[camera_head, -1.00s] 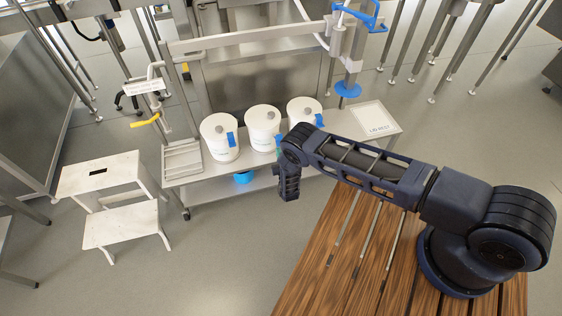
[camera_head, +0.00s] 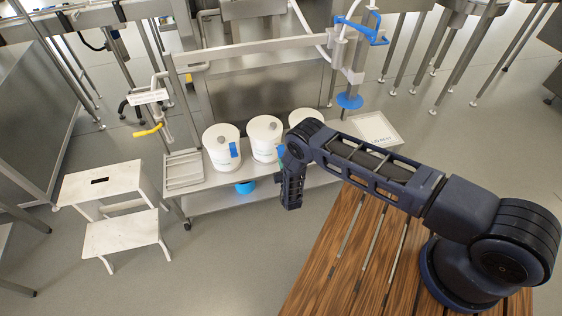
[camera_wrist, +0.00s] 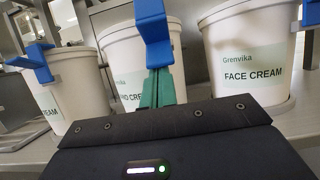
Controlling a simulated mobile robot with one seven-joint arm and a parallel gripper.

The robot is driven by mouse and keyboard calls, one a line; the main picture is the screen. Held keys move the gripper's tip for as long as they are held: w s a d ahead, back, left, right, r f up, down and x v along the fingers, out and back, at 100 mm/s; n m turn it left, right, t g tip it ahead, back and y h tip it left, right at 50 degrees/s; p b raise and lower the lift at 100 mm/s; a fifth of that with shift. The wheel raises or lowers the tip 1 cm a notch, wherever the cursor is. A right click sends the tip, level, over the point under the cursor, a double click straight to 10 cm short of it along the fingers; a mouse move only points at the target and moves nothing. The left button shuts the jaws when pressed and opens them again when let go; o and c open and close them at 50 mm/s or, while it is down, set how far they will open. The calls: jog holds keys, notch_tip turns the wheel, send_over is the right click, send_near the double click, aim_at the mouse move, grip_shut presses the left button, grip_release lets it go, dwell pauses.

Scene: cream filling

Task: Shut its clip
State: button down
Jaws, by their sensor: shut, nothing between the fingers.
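Three white tubs stand in a row on a steel cart, each with a blue clip at its rim. In the wrist view the middle tub (camera_wrist: 112,55) is straight ahead, its label partly hidden by my gripper. Its blue clip (camera_wrist: 152,22) hangs down the front from the rim; I cannot tell whether it is latched. My gripper (camera_wrist: 158,80) has green fingers, shut and empty, just below that clip in the picture. Contact is unclear. The left tub (camera_wrist: 60,90) has a clip (camera_wrist: 33,52) jutting out. The right tub (camera_wrist: 250,60) is labelled Face Cream; its clip (camera_wrist: 311,12) is cut off.
A blue-handled filling machine (camera_head: 350,60) rises behind. A white step stool (camera_head: 122,232) stands at left, with open floor in front.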

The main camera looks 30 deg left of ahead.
aim_at(281, 156)
jog(key=shift+r, duration=0.1)
jog(key=shift+r+g+h, duration=0.1)
jog(key=shift+g+h, duration=0.3)
jog(key=shift+s+d+r+g+h, duration=0.1)
jog(key=shift+r+g+h, duration=0.05)
jog(key=shift+g+h, duration=0.25)
jog(key=shift+s+d+r+g+h, duration=0.1)
jog(key=shift+r+g+h, duration=0.3)
jog(key=shift+r, duration=0.6)
jog(key=shift+s+d+r+g+h, duration=0.1)
jog(key=shift+r+g+h, duration=0.3)
jog(key=shift+r, duration=0.55)
jog(key=s+d+r, duration=0.2)
jog(key=s+d, duration=0.4)
jog(key=shift+s+d+r, duration=0.2)
jog(key=shift+r, duration=0.1)
